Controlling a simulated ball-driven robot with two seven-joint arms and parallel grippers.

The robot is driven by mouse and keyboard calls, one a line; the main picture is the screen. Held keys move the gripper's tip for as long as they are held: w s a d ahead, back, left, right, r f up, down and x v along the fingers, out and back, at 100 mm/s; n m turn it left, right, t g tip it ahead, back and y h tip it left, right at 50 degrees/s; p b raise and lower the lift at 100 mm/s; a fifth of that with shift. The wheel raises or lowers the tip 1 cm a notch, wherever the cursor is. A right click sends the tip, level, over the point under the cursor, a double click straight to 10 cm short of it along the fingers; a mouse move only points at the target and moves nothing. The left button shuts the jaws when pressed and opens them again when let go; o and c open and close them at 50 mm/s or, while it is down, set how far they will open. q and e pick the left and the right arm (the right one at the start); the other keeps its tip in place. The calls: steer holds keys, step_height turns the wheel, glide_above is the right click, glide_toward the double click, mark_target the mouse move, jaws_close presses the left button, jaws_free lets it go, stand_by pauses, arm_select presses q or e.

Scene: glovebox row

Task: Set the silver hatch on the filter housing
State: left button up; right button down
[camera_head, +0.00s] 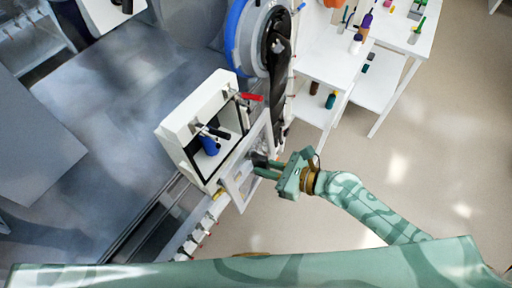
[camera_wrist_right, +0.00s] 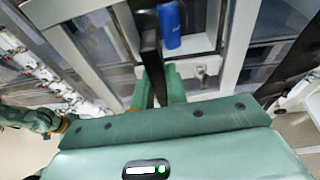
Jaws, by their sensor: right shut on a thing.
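The filter housing (camera_head: 190,116) is a white box with an open, dark-edged front, standing left of my right gripper in the head view. A blue cylinder (camera_head: 209,146) shows in its opening and also in the right wrist view (camera_wrist_right: 169,25). The silver hatch (camera_head: 229,187) is a pale frame with a window, tilted, close in front of the housing's lower right side. Whether they touch I cannot tell. My right gripper (camera_head: 266,168) is shut on the hatch's dark handle; its fingers show in the right wrist view (camera_wrist_right: 160,88). My left gripper is not in view.
A red-handled clamp (camera_head: 251,97) and a black clamp (camera_head: 212,131) stick out at the housing. A large blue-rimmed round part (camera_head: 238,38) stands above it. White shelves (camera_head: 328,62) with small bottles are at upper right. The floor (camera_head: 420,150) at right is clear.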

mark_target(252, 156)
steer(key=shift+w+r+m+t, duration=0.2)
steer(key=shift+w+m+t, duration=0.2)
steer(key=shift+w, duration=0.05)
steer(key=shift+w+d+t, duration=0.15)
steer(key=shift+t, duration=0.15)
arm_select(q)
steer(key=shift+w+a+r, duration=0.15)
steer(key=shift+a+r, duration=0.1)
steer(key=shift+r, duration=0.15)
arm_select(e)
steer(key=shift+d, duration=0.1)
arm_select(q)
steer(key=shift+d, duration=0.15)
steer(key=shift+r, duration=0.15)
arm_select(e)
steer(key=x, duration=0.4)
steer(key=shift+w+a+r+p, duration=0.2)
steer(key=shift+w+a+p, duration=0.05)
steer(key=shift+a+p, duration=0.1)
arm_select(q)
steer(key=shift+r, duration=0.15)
arm_select(e)
steer(key=shift+x, duration=1.05)
steer(key=shift+r+x, duration=0.25)
steer(key=shift+x, duration=0.75)
steer(key=shift+r+x, duration=0.25)
steer(key=shift+x, duration=0.8)
